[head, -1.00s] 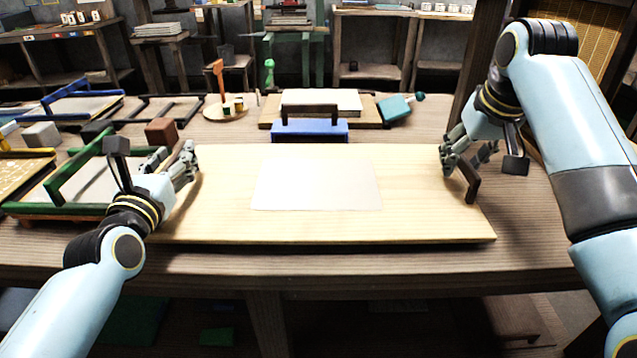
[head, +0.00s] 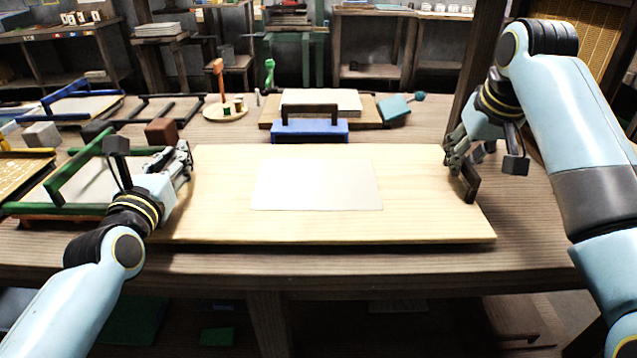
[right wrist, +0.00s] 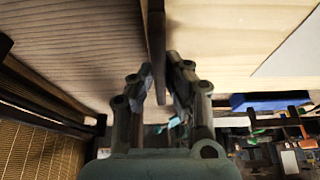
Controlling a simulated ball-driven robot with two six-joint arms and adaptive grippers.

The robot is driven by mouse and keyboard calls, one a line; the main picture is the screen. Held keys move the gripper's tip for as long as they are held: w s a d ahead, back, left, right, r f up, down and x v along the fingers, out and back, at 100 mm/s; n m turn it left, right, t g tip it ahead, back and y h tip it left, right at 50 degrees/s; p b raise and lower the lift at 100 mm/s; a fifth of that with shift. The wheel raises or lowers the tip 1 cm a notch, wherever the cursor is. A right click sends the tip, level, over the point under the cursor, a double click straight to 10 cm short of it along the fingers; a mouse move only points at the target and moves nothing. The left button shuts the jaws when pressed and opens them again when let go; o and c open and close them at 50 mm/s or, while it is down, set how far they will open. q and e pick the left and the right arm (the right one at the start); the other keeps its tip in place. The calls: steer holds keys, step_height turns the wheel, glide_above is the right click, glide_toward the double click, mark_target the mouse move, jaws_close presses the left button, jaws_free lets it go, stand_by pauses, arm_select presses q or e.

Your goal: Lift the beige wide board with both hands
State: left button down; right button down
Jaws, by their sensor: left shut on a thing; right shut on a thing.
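The beige wide board (head: 310,225) lies flat on the wooden table, with a pale sheet (head: 316,184) on its middle. A dark upright handle (head: 470,183) stands at its right end. My right gripper (head: 459,162) is shut on this handle. In the right wrist view, the fingers (right wrist: 160,68) close on both sides of the dark handle bar (right wrist: 156,35). My left gripper (head: 184,158) is shut at the board's left end. What it grips there, seemingly the left handle, is hidden behind its own fingers.
A blue block with a dark handle (head: 310,130) stands just behind the board. A green-framed tray (head: 85,175) is close beside my left gripper. A teal object (head: 396,107) lies at the back right. A brown block (head: 161,131) stands at the back left.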

arm_select(q)
steer(key=shift+r, duration=0.15)
arm_select(e)
steer(key=shift+r, duration=0.1)
